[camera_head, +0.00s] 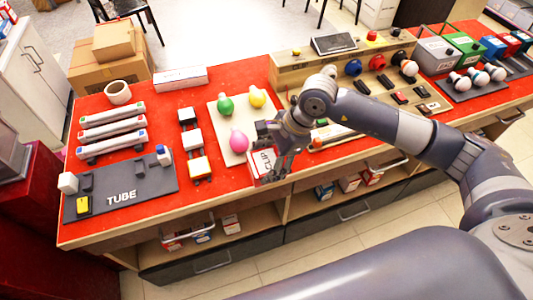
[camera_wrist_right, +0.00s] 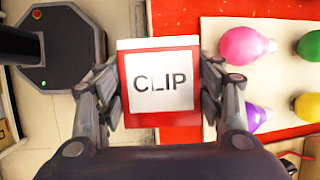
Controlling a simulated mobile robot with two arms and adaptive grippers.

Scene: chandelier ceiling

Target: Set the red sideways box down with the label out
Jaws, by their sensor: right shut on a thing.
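A red box with a white label reading CLIP (camera_wrist_right: 160,80) is between the fingers of my right gripper (camera_wrist_right: 160,95) in the right wrist view. The label faces the wrist camera. In the head view the box (camera_head: 262,165) is partly hidden behind my right gripper (camera_head: 275,160), at the front edge of the red-topped counter (camera_head: 240,190). I cannot tell whether the box touches the counter. My left gripper does not show.
A white board with pink (camera_head: 239,141), green (camera_head: 225,106) and yellow bulbs lies just behind the gripper. A dark TUBE tray (camera_head: 122,197) is on the left. Small boxes sit on the open shelf (camera_head: 325,190) below the counter. A wooden riser (camera_head: 345,75) stands at the back.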

